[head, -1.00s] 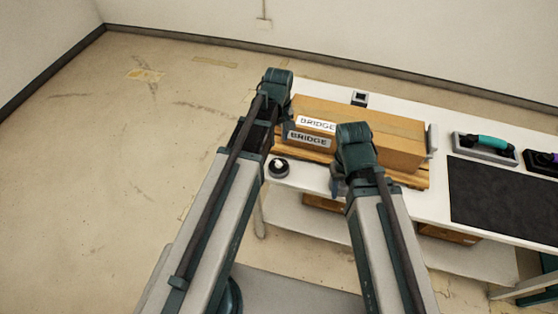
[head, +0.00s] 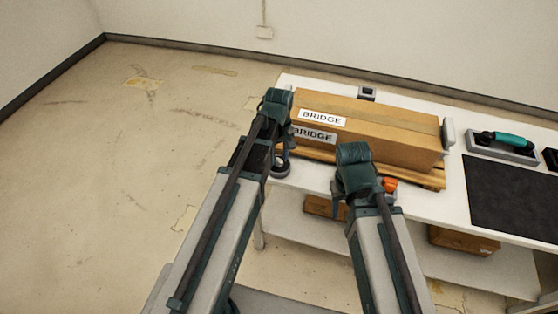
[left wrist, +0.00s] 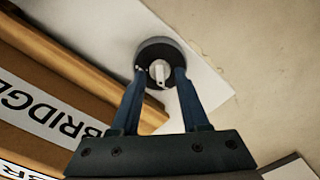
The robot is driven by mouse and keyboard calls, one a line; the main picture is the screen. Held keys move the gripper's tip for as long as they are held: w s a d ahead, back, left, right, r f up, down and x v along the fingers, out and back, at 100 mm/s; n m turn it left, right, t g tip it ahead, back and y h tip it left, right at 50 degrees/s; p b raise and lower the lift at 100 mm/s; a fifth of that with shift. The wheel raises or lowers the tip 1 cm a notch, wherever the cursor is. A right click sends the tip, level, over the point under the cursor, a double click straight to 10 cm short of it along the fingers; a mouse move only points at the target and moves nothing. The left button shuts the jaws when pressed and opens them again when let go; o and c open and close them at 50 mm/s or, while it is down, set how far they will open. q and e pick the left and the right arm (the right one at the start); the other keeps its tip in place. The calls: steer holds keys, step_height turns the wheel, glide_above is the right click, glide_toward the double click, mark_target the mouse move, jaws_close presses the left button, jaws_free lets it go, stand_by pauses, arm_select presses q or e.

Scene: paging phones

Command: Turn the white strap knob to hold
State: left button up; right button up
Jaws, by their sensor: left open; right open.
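The white strap knob (left wrist: 159,72) shows in the left wrist view as a white pointer on a dark round base, on the white table's corner. In the head view its dark base (head: 281,170) is partly hidden by my left arm. My left gripper (left wrist: 161,76) is open, with its two fingers on either side of the white pointer; I cannot tell whether they touch it. In the head view my left gripper (head: 284,158) points down at the knob. My right gripper (head: 340,208) is open at the table's front edge, partly hidden by its wrist.
A cardboard box (head: 385,131) labelled BRIDGE lies on a wooden pallet (head: 430,178) behind the grippers. An orange part (head: 390,185) shows beside my right wrist. A teal-handled tool (head: 507,140) and a black mat (head: 515,195) are to the right. Bare floor is at left.

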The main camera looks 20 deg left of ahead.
arm_select(q)
steer(key=shift+c, duration=0.2)
jaws_close()
stand_by(0.4)
steer(key=m, duration=1.4)
steer(key=shift+m, duration=1.9)
